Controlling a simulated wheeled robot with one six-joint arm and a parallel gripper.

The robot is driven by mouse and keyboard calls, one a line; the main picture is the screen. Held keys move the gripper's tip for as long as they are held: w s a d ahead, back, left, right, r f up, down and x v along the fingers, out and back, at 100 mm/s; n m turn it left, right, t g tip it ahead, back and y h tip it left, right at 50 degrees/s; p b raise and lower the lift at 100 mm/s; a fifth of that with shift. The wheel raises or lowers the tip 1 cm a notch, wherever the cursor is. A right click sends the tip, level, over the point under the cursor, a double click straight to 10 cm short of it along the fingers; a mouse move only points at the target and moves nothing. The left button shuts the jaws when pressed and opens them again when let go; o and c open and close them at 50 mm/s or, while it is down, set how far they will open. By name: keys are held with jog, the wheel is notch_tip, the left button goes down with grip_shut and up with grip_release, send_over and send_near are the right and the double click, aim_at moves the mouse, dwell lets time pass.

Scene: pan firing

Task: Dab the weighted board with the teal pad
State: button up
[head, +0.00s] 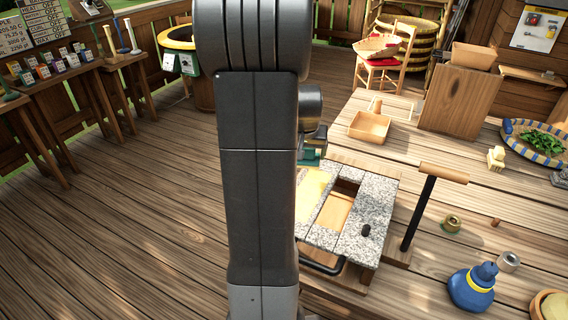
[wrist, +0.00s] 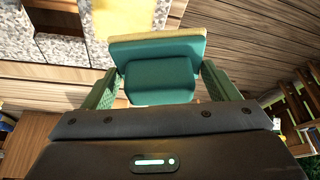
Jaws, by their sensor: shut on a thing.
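My gripper (wrist: 160,82) is shut on the teal pad (wrist: 158,72), with one green finger on each side of it. The pad has a pale yellow layer along its far edge. In the head view the teal pad (head: 313,154) shows partly beside my arm, near the back edge of the weighted board (head: 370,215). The board has speckled grey stone slabs around a rectangular opening with pale wood inside. Its left part is hidden by my arm. In the wrist view a stone slab (wrist: 63,50) lies to the left of the pad. I cannot tell whether pad and board touch.
A T-shaped post with a wooden bar (head: 443,173) stands right of the board. A black handle (head: 322,266) is at its front. A blue bottle (head: 473,287), metal weights and a striped bowl (head: 536,145) are further right. A small wooden tray (head: 369,126) lies behind.

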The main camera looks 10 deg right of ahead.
jog(key=shift+r+p, duration=0.9)
jog(key=shift+r, duration=0.7)
